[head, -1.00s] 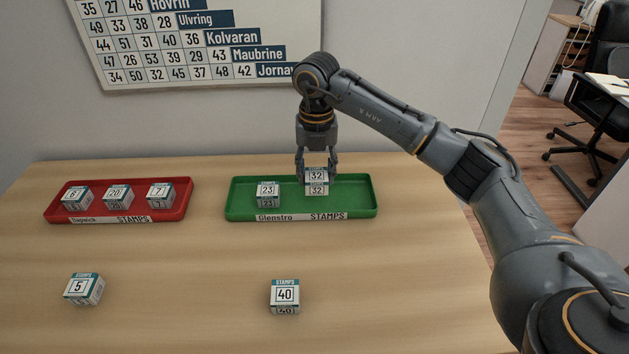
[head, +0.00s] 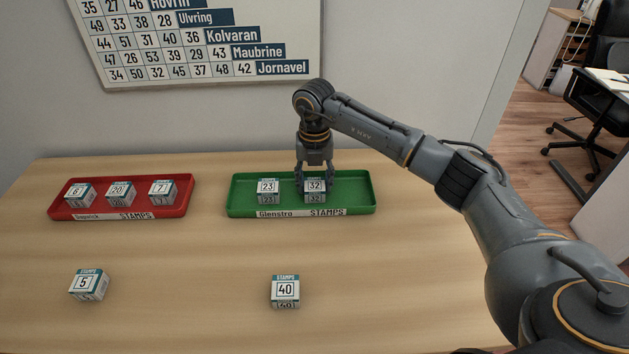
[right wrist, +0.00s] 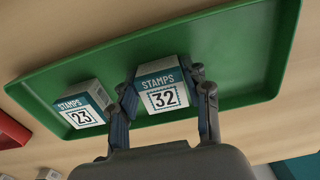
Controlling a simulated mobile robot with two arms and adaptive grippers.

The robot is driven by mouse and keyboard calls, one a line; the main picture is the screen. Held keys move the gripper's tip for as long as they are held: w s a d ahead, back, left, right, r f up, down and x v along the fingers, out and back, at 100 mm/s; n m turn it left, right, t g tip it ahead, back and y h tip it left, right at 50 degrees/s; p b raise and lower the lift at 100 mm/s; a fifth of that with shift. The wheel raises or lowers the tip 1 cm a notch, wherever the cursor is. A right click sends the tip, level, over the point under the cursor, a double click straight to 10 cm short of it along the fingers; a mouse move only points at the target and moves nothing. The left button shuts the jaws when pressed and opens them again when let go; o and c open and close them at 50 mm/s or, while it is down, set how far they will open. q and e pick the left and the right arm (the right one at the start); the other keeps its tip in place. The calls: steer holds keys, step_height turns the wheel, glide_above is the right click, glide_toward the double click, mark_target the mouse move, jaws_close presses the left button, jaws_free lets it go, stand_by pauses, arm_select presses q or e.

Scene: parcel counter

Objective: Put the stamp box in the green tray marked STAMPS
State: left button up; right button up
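The stamp box marked 32 (head: 315,190) is a small white and teal cube. It is upright in the right half of the green tray (head: 364,196), whose label reads Glenstro STAMPS. My right gripper (head: 315,178) reaches down from above and is shut on this box. In the right wrist view its fingers (right wrist: 162,92) are on both sides of box 32 (right wrist: 160,84), close against it. Whether the box's bottom rests on the tray floor is hard to tell. Another stamp box, 23 (head: 268,190), stands to its left in the same tray. My left gripper is not in view.
A red STAMPS tray (head: 183,205) at left holds boxes 6, 20 and 7. Box 5 (head: 88,285) and box 40 (head: 285,291) stand on the counter (head: 190,260) in front. A number board (head: 200,45) hangs on the wall. The front middle is otherwise clear.

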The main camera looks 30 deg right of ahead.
mark_target(315, 180)
steer(key=shift+o, duration=1.1)
steer(key=shift+r, duration=0.15)
steer(key=shift+w+r, duration=0.1)
steer(key=shift+r, duration=0.25)
step_height(315, 180, up, 11)
steer(key=b, duration=0.2)
steer(key=shift+r, duration=0.2)
